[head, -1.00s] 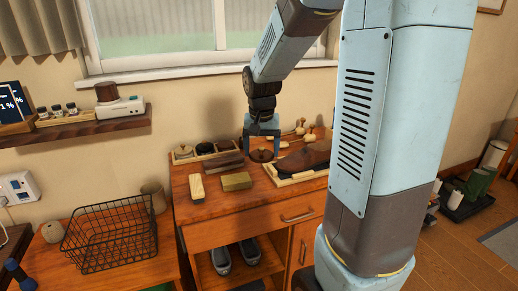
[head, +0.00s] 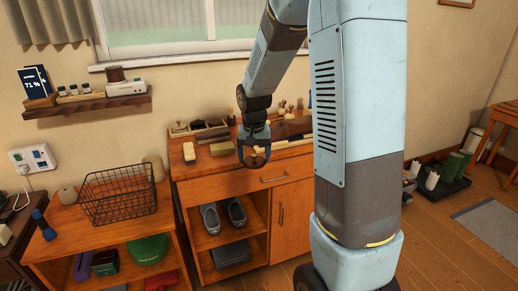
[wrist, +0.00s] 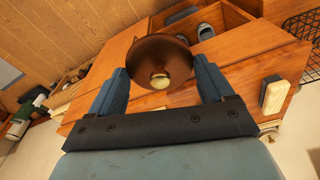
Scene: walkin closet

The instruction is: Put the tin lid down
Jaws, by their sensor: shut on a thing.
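My gripper (head: 254,152) is shut on the tin lid (head: 254,161), a round dark brown disc. In the head view they appear at the front edge of the wooden cabinet's top (head: 205,172). In the wrist view the lid (wrist: 160,52) sits between the two blue fingers of my gripper (wrist: 162,72), its cream knob toward the camera. The cabinet front and open shelf show beyond the lid. A rack of tins (head: 197,127) stands at the back of the cabinet top; I cannot tell which tin is uncovered.
Shoes (head: 236,212) stand on the shelf below. A wire basket (head: 118,196) stands on the lower unit at left. The top's front left corner is clear.

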